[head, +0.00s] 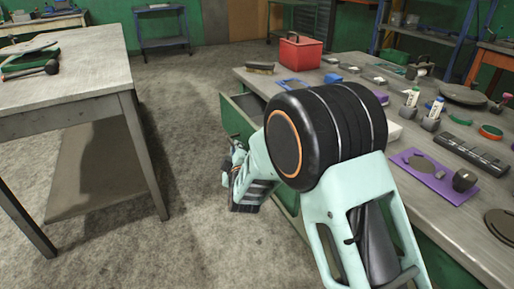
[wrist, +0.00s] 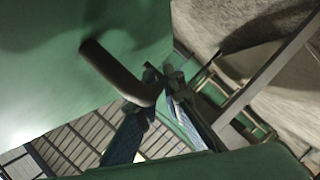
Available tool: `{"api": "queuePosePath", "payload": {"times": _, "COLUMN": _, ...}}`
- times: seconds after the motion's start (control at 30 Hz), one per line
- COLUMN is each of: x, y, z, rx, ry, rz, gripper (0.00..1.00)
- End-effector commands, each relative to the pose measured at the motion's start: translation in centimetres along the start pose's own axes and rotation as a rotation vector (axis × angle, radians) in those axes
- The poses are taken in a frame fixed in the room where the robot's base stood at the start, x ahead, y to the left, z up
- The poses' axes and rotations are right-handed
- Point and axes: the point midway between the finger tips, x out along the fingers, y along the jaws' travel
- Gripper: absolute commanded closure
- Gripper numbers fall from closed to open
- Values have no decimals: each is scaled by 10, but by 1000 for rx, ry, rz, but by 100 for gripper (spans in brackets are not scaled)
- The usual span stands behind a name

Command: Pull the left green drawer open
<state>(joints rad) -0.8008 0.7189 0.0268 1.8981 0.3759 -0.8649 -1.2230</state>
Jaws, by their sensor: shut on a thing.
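The left green drawer (head: 234,118) sticks out from under the workbench in the head view, partly open. Its green front (wrist: 60,90) fills the left of the wrist view, with a dark bar handle (wrist: 108,64) on it. My gripper (head: 234,166) is at the drawer front, partly hidden by my arm. In the wrist view its fingers (wrist: 155,92) are closed around one end of the handle. The rest of the drawer is hidden behind my arm in the head view.
The workbench top (head: 465,222) holds a red toolbox (head: 300,54), a purple plate (head: 432,175), bottles and small parts. A grey table (head: 70,50) stands at the left. The concrete floor (head: 190,110) between them is clear. A blue cart (head: 163,42) stands at the back.

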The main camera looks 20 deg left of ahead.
Motion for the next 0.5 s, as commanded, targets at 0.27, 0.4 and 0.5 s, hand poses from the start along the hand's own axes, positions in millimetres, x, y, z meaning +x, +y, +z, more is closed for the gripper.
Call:
{"api": "queuePosePath", "payload": {"times": 0.27, "x": -26, "y": -45, "z": -64, "rx": -4, "ry": 4, "rz": -8, "gripper": 100}}
{"api": "queuePosePath", "payload": {"times": 0.4, "x": -38, "y": -66, "z": -94, "rx": -3, "ry": 4, "rz": -8, "gripper": 100}}
{"api": "queuePosePath", "payload": {"times": 0.5, "x": -47, "y": -81, "z": -116, "rx": -3, "ry": 3, "rz": -7, "gripper": 100}}
